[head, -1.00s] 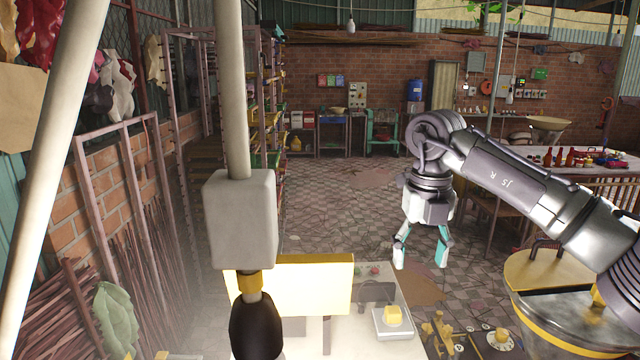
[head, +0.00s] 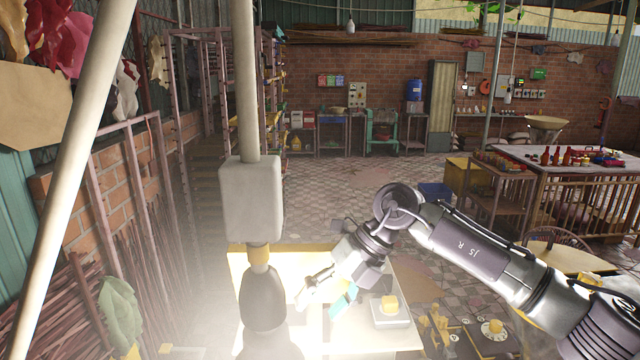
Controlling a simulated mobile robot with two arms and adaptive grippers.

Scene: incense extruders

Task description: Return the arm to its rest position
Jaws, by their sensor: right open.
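My right gripper (head: 322,300) is open and empty. Its teal-tipped fingers point down and to the left, over the pale work table (head: 378,343) as seen in the head view. Its arm comes in from the right edge and bends at the wrist. A yellow block (head: 389,304) sits on a small white scale (head: 391,319) just right of the fingers, apart from them. My left gripper is not in view.
A hanging grey box with a dark nozzle (head: 263,300) stands left of my right gripper. Brass parts (head: 436,328) lie right of the scale. A table with red bottles (head: 557,156) stands at the back right. The middle floor (head: 335,200) is clear.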

